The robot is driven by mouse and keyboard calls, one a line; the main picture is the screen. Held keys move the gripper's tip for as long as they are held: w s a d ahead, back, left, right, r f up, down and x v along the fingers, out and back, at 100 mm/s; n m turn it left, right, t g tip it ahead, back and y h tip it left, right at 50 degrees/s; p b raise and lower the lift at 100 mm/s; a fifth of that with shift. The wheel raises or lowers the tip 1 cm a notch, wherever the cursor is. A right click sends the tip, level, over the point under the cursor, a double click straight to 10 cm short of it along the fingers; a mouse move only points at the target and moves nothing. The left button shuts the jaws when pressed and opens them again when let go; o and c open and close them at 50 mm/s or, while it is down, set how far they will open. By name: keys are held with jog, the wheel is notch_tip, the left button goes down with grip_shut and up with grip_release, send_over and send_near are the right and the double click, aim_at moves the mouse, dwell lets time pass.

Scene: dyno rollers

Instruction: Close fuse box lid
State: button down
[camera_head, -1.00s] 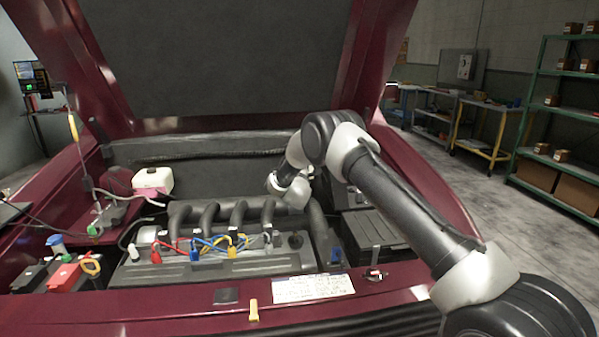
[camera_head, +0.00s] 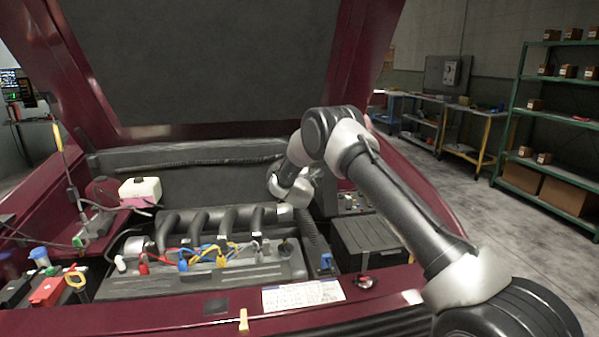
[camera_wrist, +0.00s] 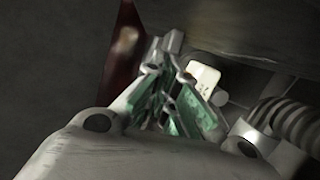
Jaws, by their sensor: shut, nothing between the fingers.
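A black box with a flat, ridged top (camera_head: 365,233) sits at the right of the engine bay, partly behind my arm. In the head view my wrist hangs over the back right of the engine, and the fingers are hidden or too small to make out.
The engine (camera_head: 200,270) has thick black intake pipes (camera_head: 205,225) and coloured leads. A white reservoir (camera_head: 140,190) stands at the back left; the raised maroon hood is above. A ribbed hose (camera_wrist: 290,125) shows in the wrist view. A green shelf (camera_head: 560,100) stands far right.

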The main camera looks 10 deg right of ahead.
jog(key=d+r+m, duration=0.1)
jog(key=d, duration=0.2)
jog(key=d+r+m, duration=0.1)
jog(key=d+m, duration=0.1)
jog(key=d, duration=0.1)
jog(key=d+r+m+g, duration=0.1)
jog(key=d+r, duration=0.1)
jog(key=d, duration=0.1)
jog(key=shift+d+m+y, duration=0.2)
jog(key=shift+m+y, duration=0.1)
jog(key=shift+m, duration=0.1)
jog(key=d+f+m+y, duration=0.1)
jog(key=d+f+m, duration=0.2)
jog(key=d, duration=0.5)
jog(key=d+f+m+g+y, duration=0.1)
jog(key=d+f+m, duration=0.2)
jog(key=d, duration=0.5)
jog(key=d+f+m+y, duration=0.1)
jog(key=d+f+m, duration=0.2)
jog(key=d+f, duration=0.2)
jog(key=shift+d, duration=1.4)
jog(key=shift+f, duration=0.2)
